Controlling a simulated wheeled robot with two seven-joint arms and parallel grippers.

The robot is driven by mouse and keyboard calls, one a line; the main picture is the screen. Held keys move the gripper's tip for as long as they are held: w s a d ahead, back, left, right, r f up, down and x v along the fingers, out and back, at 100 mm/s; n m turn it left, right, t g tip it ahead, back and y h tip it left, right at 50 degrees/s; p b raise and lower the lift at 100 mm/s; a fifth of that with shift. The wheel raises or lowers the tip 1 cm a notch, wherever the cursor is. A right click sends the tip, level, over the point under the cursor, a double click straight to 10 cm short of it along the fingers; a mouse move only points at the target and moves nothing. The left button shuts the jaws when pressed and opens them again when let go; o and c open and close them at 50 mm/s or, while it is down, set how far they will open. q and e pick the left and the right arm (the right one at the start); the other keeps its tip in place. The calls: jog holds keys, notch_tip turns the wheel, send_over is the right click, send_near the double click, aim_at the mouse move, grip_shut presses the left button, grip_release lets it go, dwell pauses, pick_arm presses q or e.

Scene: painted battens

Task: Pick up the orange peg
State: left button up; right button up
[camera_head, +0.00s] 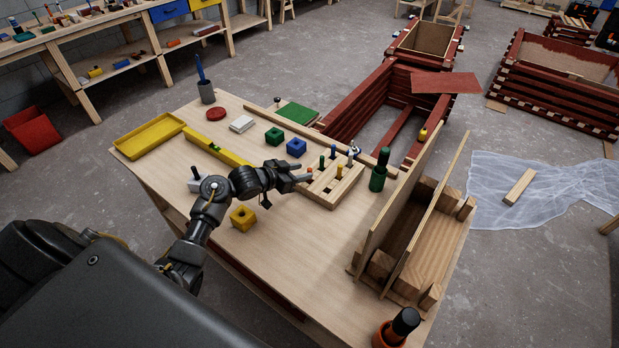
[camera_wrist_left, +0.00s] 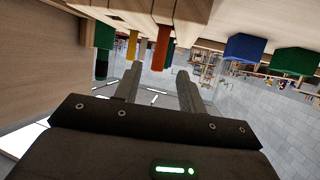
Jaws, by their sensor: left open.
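In the left wrist view, which looks upside down, the orange peg (camera_wrist_left: 161,47) hangs from the top edge, roughly in line with the gap between the fingers. My left gripper (camera_head: 303,172) is open and empty, its fingertips close to the peg. The wrist view also shows my open left gripper (camera_wrist_left: 160,73); whether a finger touches the peg I cannot tell. My right gripper is not in view.
A yellow peg (camera_head: 339,171), a green peg (camera_head: 322,162) and a blue peg (camera_head: 333,152) share the rack. Green (camera_head: 274,136), blue (camera_head: 296,148) and yellow (camera_head: 243,217) blocks lie nearby.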

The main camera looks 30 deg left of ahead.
aim_at(309, 171)
pick_arm(q)
jog(key=x, duration=0.4)
jog(key=shift+d+f, duration=0.2)
jog(key=shift+f, duration=0.05)
jog(key=shift+c, duration=0.2)
grip_shut()
